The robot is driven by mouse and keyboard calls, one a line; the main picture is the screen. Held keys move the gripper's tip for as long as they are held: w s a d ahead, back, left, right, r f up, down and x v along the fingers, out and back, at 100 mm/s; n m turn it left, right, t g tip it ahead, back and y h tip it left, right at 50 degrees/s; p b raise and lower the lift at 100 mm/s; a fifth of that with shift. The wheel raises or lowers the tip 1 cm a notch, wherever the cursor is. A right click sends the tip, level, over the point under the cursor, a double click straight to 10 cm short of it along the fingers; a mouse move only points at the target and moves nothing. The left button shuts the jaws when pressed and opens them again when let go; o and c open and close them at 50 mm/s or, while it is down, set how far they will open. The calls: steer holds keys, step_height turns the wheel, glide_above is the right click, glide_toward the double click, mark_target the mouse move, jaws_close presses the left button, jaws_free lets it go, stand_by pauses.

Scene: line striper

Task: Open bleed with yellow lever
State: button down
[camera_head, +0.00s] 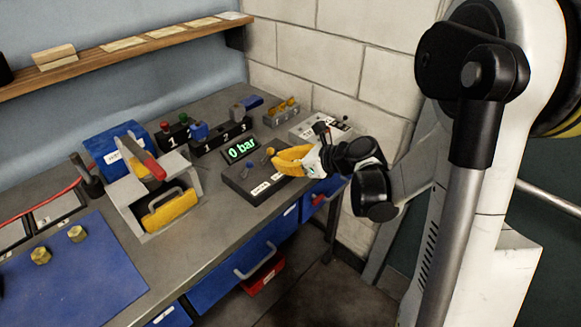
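A dark box (243,183) with white labels on its front edge sits on the workbench, right of centre. A small lever with a yellow knob (269,151) stands up from it, and a second lever with a blue knob (249,166) is to its left. A green display reading "0 bar" (241,149) is just behind the box. My gripper (278,161) has yellow fingers and reaches in from the right. Its tips are right beside the yellow lever; I cannot tell whether they touch it. The fingers overlap in this view, so their opening is hidden.
A pale box with black levers (304,129) stands behind my gripper. Black blocks numbered 1 to 3 (218,140) are at the back. A grey stand (135,186) with a yellow part and red-handled tool is left. A blue mat (72,268) holds two brass nuts. A wall closes the back.

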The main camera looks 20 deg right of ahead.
mark_target(271, 150)
steer(key=shift+w+a+r, duration=0.1)
steer(key=shift+r, duration=0.05)
stand_by(0.3)
steer(key=shift+r+p, duration=0.15)
steer(key=shift+p, duration=0.25)
steer(key=shift+w+g, duration=0.15)
steer(key=shift+g, duration=0.15)
steer(key=shift+w+a+r+g+h+p, duration=0.3)
steer(key=shift+r+g+h+p, duration=0.25)
steer(key=shift+p, duration=0.8)
steer(key=shift+w+a+r+g+h+p, duration=0.15)
steer(key=shift+w+r+g+h+p, duration=0.25)
steer(key=shift+g+p, duration=0.55)
steer(key=w+g+p, duration=0.1)
steer(key=r+h+p, duration=0.1)
steer(key=shift+w+a+m+g+p, duration=0.3)
steer(key=shift+w+a+g+p, duration=0.05)
steer(key=shift+a+g+p, duration=0.05)
steer(key=shift+w+a+r+g+h+p, duration=0.1)
steer(key=shift+w+a+g+h+p, duration=0.25)
steer(key=shift+w+g, duration=0.3)
steer(key=shift+w+a+g+h+p, duration=0.15)
steer(key=shift+w+g+h+p, duration=0.3)
steer(key=shift+g, duration=0.3)
steer(key=shift+w+a, duration=0.25)
steer(key=shift+w, duration=0.2)
steer(key=shift+w+a, duration=0.2)
steer(key=shift+w, duration=0.25)
